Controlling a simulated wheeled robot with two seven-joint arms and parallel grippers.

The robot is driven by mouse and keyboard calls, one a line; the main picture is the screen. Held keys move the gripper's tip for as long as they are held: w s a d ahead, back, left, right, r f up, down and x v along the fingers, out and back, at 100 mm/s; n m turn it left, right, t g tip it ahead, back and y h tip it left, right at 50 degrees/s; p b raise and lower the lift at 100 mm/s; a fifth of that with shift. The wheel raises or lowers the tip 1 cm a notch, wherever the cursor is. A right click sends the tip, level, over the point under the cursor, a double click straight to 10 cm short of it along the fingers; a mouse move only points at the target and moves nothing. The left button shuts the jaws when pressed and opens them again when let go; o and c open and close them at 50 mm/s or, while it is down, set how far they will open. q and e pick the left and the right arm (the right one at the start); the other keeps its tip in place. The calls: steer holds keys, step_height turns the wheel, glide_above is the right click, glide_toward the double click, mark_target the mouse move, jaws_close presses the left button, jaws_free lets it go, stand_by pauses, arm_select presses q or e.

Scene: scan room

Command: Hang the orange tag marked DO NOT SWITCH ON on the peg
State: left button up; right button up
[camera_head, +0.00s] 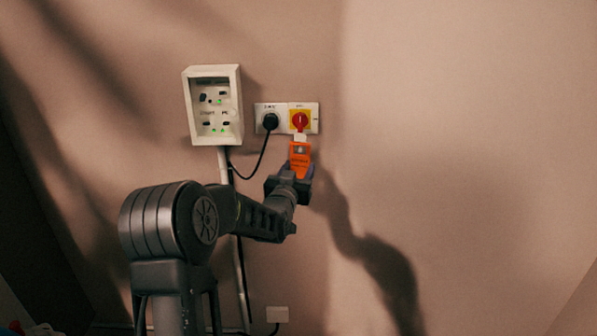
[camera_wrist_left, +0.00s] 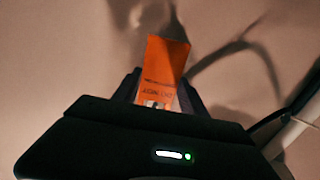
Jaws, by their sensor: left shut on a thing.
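The orange tag (camera_head: 300,160) is held in my left gripper (camera_head: 292,184), just below the red and yellow rotary switch (camera_head: 300,121) on the wall. In the left wrist view the tag (camera_wrist_left: 162,68) stands out between the two dark fingers of my left gripper (camera_wrist_left: 160,92), its lettering partly readable. A white piece (camera_head: 300,137) shows between the tag's top and the switch; I cannot tell whether it is the peg or whether the tag touches it. My right gripper is not in view.
A black plug (camera_head: 270,121) with a hanging cable sits left of the switch. A white box (camera_head: 213,105) with green lights juts from the wall further left, with a conduit below it. A small white socket (camera_head: 277,314) is low down. The wall at right is bare.

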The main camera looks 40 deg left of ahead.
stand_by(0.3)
arm_select(q)
steer(key=o, duration=1.4)
steer(key=shift+s+d, duration=0.15)
steer(key=shift+s, duration=0.4)
steer(key=b+v, duration=0.1)
steer(key=v, duration=0.5)
steer(key=shift+s+d, duration=0.2)
steer(key=shift+s, duration=0.05)
